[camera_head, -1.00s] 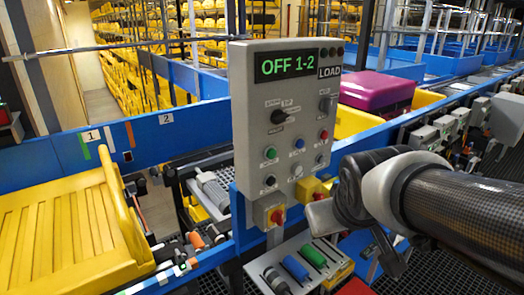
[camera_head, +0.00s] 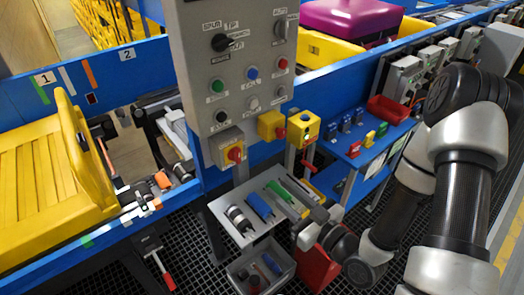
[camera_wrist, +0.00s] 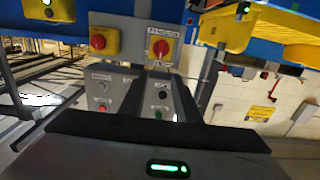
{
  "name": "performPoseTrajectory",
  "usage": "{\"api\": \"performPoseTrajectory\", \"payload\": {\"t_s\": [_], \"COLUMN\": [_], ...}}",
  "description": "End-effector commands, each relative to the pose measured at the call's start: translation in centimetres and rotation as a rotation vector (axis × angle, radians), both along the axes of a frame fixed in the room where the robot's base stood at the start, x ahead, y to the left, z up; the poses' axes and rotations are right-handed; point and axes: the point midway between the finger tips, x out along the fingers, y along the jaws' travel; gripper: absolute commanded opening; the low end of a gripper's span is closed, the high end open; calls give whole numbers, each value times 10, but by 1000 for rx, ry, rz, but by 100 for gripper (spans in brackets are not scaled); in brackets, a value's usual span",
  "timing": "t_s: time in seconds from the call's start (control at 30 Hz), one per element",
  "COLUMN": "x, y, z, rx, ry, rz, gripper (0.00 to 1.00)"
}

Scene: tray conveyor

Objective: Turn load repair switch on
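The grey control panel (camera_head: 238,90) stands upright at the top centre of the head view; its display is cut off above. A grey selector (camera_head: 284,26) sits on its upper right, with "AUTO" lettering above it; the smaller lettering is not readable. A black selector (camera_head: 222,43) is to its left. My gripper (camera_head: 314,228) is low and right of the panel, apart from it, beside the tool tray. Its fingers cannot be made out clearly. The wrist view shows yellow boxes with a red button (camera_wrist: 98,41) and a red rotary switch (camera_wrist: 161,48), above grey button panels (camera_wrist: 160,95).
A tray of cylindrical tools (camera_head: 251,212) and a grey bin (camera_head: 262,268) lie below the panel. Yellow switch boxes (camera_head: 303,129) stand right of the panel foot. A blue bench (camera_head: 372,143) with a red bin (camera_head: 388,110) is farther right. A yellow tray (camera_head: 45,180) is at left.

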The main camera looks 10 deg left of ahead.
Motion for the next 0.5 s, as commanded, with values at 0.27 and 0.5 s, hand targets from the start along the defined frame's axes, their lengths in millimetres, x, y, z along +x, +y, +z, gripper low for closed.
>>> {"api": "performPoseTrajectory", "payload": {"t_s": [0.27,0.5], "x": [11,39], "y": [15,47], "z": [-4,-6], "rx": [24,23], "ry": [-14,-13], "rz": [1,-1], "gripper": [30,30]}}
